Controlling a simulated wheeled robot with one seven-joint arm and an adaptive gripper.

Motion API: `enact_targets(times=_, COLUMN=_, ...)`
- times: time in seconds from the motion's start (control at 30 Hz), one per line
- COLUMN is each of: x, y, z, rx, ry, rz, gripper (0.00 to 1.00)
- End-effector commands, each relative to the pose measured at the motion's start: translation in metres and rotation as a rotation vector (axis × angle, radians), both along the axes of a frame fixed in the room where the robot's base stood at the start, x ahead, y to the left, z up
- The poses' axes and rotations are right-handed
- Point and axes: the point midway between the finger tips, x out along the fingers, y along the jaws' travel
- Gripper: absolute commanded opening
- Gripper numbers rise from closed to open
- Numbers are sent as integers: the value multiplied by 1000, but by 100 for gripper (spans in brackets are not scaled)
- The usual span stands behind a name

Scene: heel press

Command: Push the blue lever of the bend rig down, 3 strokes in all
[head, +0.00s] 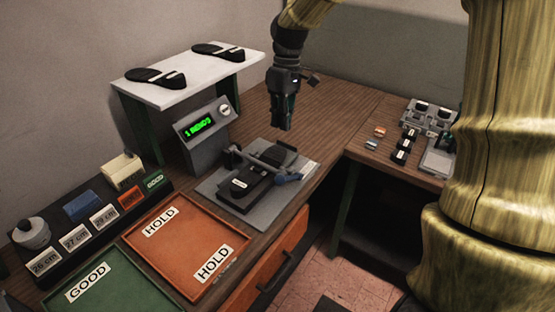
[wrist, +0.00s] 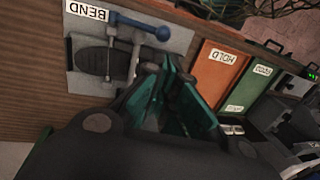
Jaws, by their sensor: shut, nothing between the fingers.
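The bend rig (head: 206,188) is a grey plate on the wooden bench with a black sole clamped on it. It also shows in the wrist view (wrist: 180,42), beside a BEND label. My gripper (head: 286,127) is shut and empty, pointing down above and behind the rig, apart from the lever. In the wrist view its teal fingers (wrist: 172,80) lie near the rig's edge.
A green-lit display (head: 199,128), seeming to read 1 bend, stands behind the rig. A white shelf (head: 190,78) holds two soles. An orange HOLD tray (head: 188,245) and green GOOD tray (head: 95,285) lie in front. A side bench (head: 395,165) holds small parts.

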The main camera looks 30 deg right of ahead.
Motion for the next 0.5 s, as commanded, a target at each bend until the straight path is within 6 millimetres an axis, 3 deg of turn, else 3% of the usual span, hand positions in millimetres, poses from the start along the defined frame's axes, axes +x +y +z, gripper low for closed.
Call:
enact_targets(times=0.17, x=-3, y=1, z=-10, rx=0, ry=4, rz=-1, gripper=0)
enact_targets(times=0.5, x=-9, y=8, z=-58, rx=1, ry=5, rz=-4, gripper=0)
